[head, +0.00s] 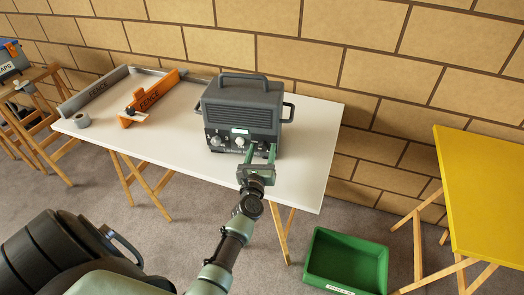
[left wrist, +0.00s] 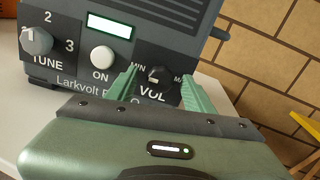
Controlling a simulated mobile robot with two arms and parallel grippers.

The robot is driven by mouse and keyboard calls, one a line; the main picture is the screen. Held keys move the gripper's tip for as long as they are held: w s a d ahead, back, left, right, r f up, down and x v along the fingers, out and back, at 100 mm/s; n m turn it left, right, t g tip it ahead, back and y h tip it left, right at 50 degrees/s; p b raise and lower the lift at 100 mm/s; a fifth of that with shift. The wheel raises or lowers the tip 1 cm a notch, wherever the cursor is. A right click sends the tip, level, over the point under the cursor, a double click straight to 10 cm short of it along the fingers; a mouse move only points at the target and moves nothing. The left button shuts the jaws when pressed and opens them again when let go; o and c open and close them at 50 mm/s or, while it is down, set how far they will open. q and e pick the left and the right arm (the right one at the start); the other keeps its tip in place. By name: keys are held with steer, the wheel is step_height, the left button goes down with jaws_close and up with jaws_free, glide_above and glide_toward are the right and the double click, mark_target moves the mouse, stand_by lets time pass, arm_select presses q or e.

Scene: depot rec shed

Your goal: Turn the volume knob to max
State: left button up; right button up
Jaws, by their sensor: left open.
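The dark grey radio (head: 242,106) stands upright on the white table, its front facing me. In the left wrist view its black volume knob (left wrist: 159,77) sits above the word VOL, between MIN at left and MAX, partly hidden, at right. A pale mark on the knob lies on its left side, toward the MIN side. My left gripper (head: 260,153) is at the lower right of the radio's front. Its green fingers (left wrist: 160,90) are open, one on each side of the knob, with visible gaps. My right gripper is not in view.
A white ON button (left wrist: 102,56), a tuning knob (left wrist: 37,41) and a lit display (left wrist: 109,25) are left of the volume knob. A green crate (head: 345,262) sits on the floor.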

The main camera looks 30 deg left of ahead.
arm_select(q)
jaws_close()
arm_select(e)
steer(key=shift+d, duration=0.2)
